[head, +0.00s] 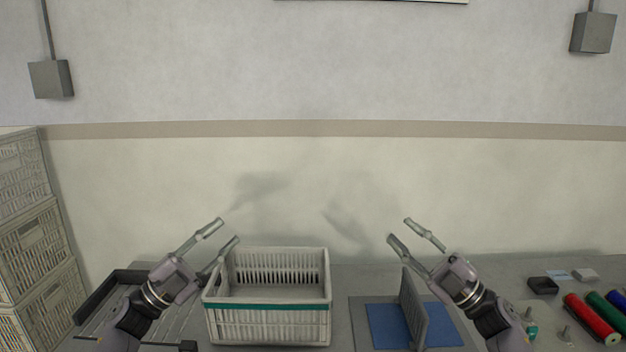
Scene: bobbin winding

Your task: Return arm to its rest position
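My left gripper (220,233) comes up from the lower left with its two fingers spread, open and empty. It is raised in front of the left rim of the white crate and hides part of that side. My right gripper (402,230) comes up from the lower right, leaning left. Its fingers are also spread and empty, and it is raised over the blue mat (441,326) and the grey upright panel (413,309). Neither gripper holds anything.
The white crate (268,326) with a green stripe stands at the middle of the table. A dark rack (101,293) lies left. Red (590,317) and green (604,308) spools and a small black box (542,285) lie right. Stacked crates (32,250) stand far left.

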